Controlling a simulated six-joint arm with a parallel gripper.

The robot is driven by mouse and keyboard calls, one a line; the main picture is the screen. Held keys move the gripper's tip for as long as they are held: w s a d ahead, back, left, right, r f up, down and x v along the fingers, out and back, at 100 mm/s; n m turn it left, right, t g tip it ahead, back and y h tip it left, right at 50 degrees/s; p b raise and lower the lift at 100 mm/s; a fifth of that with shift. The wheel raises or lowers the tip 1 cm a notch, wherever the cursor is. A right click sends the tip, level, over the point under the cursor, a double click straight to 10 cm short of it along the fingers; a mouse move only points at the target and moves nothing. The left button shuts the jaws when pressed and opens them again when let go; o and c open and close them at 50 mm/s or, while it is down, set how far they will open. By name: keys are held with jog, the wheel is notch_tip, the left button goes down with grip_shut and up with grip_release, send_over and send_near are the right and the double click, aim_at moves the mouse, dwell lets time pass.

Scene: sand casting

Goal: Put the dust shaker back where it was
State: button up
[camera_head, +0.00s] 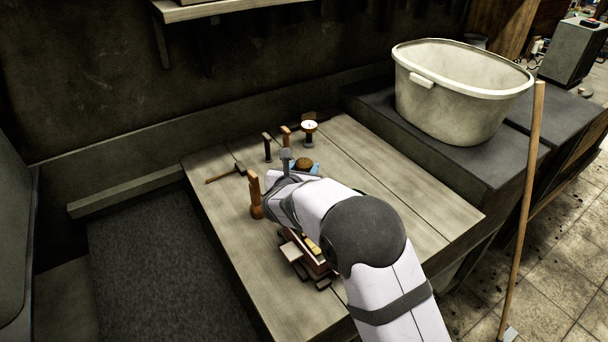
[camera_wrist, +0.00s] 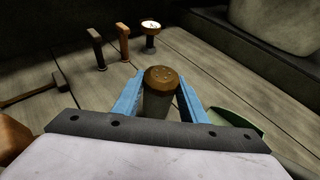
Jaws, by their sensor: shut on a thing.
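The dust shaker (camera_wrist: 160,79) has a brown cap dotted with small holes and a grey-brown body. It stands upright between the blue fingers of my gripper (camera_wrist: 158,98) in the wrist view. My gripper is shut on it, one finger on each side. In the head view the brown cap (camera_head: 304,162) shows just beyond my wrist, with a bit of blue finger beside it. The shaker's lower part is hidden by my gripper, so I cannot tell whether its base touches the wooden table (camera_head: 235,250).
Beyond the shaker stand two slim handled tools (camera_wrist: 97,50) and a dark holder with a bright white top (camera_wrist: 151,37). A hammer (camera_head: 225,173) lies left. An orange-brown tool (camera_head: 255,197) and a tool box (camera_head: 308,258) are near my arm. A large tub (camera_head: 455,90) stands right.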

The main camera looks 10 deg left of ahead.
jog(key=shift+f, duration=1.2)
jog(key=shift+f, duration=0.2)
jog(key=o, duration=0.9)
jog(key=shift+o, duration=0.2)
jog(key=shift+r, duration=0.2)
jog(key=b+v, duration=0.2)
jog(key=v, duration=1)
jog(key=shift+b, duration=0.3)
